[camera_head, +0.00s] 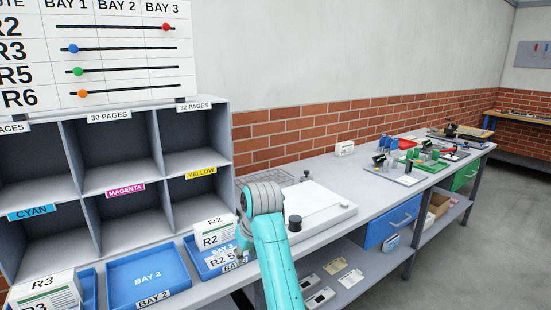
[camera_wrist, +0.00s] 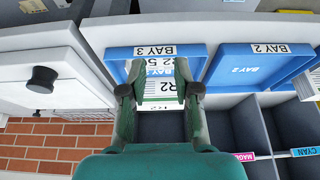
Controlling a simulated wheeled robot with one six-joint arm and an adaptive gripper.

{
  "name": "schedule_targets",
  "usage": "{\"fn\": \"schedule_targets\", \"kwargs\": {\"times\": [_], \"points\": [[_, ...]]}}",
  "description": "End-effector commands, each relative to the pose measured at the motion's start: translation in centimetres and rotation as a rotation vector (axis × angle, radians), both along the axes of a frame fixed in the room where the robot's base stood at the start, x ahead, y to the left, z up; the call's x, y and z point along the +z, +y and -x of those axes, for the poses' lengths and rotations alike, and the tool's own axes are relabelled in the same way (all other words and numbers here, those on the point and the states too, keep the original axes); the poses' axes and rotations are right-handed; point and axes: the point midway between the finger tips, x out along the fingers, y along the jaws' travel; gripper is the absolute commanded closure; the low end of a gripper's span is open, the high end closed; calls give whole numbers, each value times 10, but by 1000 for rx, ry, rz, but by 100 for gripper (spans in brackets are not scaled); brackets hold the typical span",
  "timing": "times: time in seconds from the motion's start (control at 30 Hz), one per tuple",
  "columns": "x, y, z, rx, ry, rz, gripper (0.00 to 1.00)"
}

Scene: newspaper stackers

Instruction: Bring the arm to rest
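My teal arm (camera_head: 275,260) reaches up from the bottom of the head view and bends at a grey joint over the bench. My gripper (camera_wrist: 160,74) shows in the wrist view with its two fingers apart. It is open over the blue BAY 3 tray (camera_wrist: 120,52). White printed papers marked R2 (camera_wrist: 160,88) show between and beyond the fingers; I see no grip on them. In the head view the papers (camera_head: 212,236) stand in the BAY 3 tray (camera_head: 192,252), and my gripper is mostly hidden behind my arm.
The blue BAY 2 tray (camera_head: 147,277) is empty. An R3 stack (camera_head: 42,292) stands at the lower left. Grey pigeonholes (camera_head: 115,165) rise behind the trays. A white flat machine with black knobs (camera_head: 322,208) is right of my arm. Tools and boards (camera_head: 405,165) lie farther along the bench.

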Motion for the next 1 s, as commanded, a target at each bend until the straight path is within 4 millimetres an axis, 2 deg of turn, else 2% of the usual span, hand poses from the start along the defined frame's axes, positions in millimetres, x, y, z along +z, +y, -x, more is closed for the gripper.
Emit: {"fn": "schedule_targets", "kwargs": {"times": [0.37,0.57,0.77,1.0], "points": [[-47,-13,4,-33,-28,-16,69],[-86,-25,11,-60,-56,-30,69],[-144,-46,27,-105,-101,-51,69],[-221,-81,67,-174,-180,-83,69]]}}
